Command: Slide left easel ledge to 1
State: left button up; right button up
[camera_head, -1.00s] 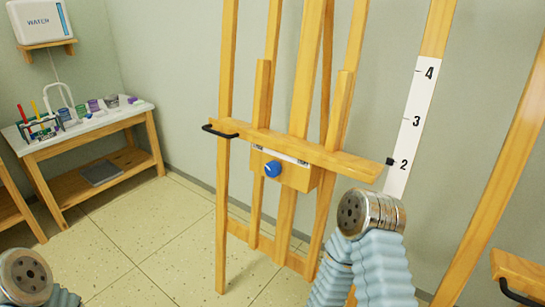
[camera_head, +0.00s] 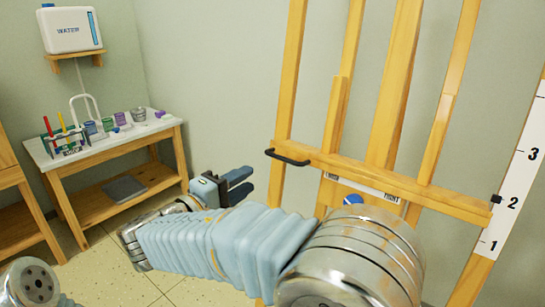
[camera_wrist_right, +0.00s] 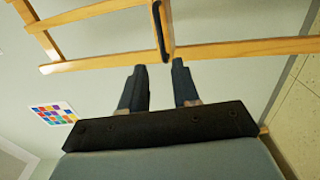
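The left easel's wooden ledge (camera_head: 400,185) crosses the easel in the head view, and its black pointer (camera_head: 496,199) sits by the 2 on the white scale (camera_head: 512,190). A black handle (camera_head: 287,157) is on the ledge's left end. My right gripper (camera_head: 249,181) is open and empty, left of the handle and lower in the picture. In the right wrist view its fingers (camera_wrist_right: 158,68) point toward the handle (camera_wrist_right: 160,30), which lies just beyond the fingertips. My left gripper is out of view.
A white-topped table (camera_head: 110,140) with cups and a brush rack stands at the left. A water box (camera_head: 72,30) is on a wall shelf above it. The floor between table and easel shows free room. A colour chart (camera_wrist_right: 54,113) is on the wall.

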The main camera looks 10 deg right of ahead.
aim_at(280, 159)
jog(key=p+x, duration=0.1)
jog(key=x, duration=1.2)
jog(key=shift+w+d, duration=0.15)
jog(key=shift+d, duration=0.05)
grip_shut()
jog(key=shift+f, duration=0.1)
